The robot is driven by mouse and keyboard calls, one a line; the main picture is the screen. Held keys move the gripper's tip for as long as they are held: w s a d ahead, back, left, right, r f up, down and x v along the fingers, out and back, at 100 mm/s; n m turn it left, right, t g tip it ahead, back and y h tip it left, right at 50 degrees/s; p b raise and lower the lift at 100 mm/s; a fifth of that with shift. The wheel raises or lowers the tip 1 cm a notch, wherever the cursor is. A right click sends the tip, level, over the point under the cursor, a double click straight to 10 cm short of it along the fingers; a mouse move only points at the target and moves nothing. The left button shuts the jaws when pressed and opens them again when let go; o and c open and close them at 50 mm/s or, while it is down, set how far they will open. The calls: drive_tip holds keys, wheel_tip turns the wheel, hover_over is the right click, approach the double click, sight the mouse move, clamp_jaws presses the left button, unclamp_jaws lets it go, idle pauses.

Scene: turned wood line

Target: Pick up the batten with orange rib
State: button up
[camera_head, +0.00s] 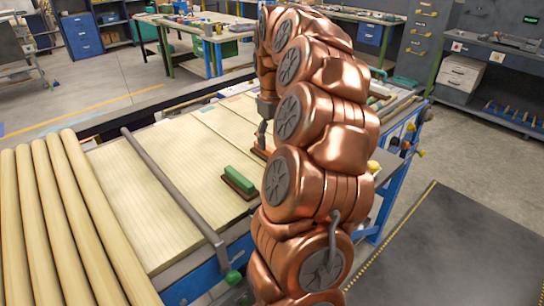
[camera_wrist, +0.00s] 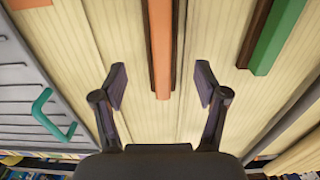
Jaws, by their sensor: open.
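The batten with orange rib (camera_wrist: 160,45) has a dark brown base. It lies on the pale wooden bench top, and its near end lies between my gripper's fingers in the wrist view. My gripper (camera_wrist: 160,86) is open, with one finger on each side of the batten and a gap on both sides. In the head view my gripper (camera_head: 263,138) is over the bench, and a bit of the orange batten (camera_head: 258,153) shows beneath it. My arm hides much of that area.
A batten with green rib (camera_wrist: 272,35) lies to the right in the wrist view; it also shows in the head view (camera_head: 240,181). A grey ridged tray with a teal handle (camera_wrist: 45,108) is at left. Long round wooden poles (camera_head: 55,220) lie at the left front.

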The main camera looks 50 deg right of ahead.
sight(273, 151)
drive_tip(key=shift+s+a+f+p, duration=0.15)
drive_tip(key=shift+f+p, duration=0.15)
drive_tip(key=shift+f, duration=0.25)
drive_tip(key=shift+f+p, duration=0.65)
drive_tip(key=shift+f, duration=1.25)
drive_tip(key=c, duration=1.3)
